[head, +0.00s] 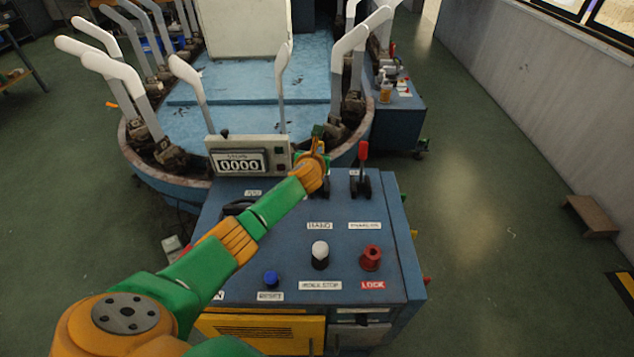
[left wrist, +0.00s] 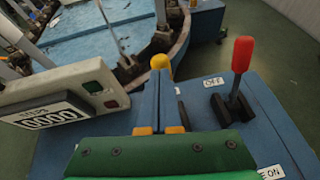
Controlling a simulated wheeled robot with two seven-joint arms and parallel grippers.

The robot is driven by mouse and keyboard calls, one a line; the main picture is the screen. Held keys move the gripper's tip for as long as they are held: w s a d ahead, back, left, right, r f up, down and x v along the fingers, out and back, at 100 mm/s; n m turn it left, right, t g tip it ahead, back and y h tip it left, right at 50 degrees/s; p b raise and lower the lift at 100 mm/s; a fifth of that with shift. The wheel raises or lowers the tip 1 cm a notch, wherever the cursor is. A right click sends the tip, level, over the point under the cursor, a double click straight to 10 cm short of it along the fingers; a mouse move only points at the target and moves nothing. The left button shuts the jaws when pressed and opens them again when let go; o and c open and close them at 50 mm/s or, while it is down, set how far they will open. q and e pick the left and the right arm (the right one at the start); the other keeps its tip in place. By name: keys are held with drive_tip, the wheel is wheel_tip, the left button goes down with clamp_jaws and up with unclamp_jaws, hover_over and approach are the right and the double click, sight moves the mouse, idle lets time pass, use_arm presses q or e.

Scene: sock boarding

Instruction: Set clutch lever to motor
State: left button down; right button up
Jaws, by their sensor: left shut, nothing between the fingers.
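Two levers stand on the blue control console (head: 215,252). One has a red knob (head: 363,150) and stands upright in a black slotted base; it also shows at the right of the left wrist view (left wrist: 241,55). The other has a yellow knob (left wrist: 160,62), seen just past my left fingertips; its shaft is mostly hidden. I cannot read from the labels which one is the clutch lever. My left gripper (head: 317,142) is over the yellow-knobbed lever, left of the red one. Its blue fingers (left wrist: 158,98) are together, with nothing visible between them. My right gripper is not in view.
A counter box (head: 247,154) reading 0000 stands left of my left gripper. A white-topped knob (head: 320,249), a red knob (head: 371,257) and a blue button (head: 271,279) sit nearer on the console. A round machine with white sock boards (head: 115,75) stands behind.

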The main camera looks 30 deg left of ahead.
use_arm(q)
drive_tip(key=shift+w+a+r+b, duration=0.2)
drive_tip(key=shift+w+a+b, duration=0.05)
drive_tip(key=shift+w+b, duration=0.1)
drive_tip(key=shift+r, duration=0.1)
idle(0.4)
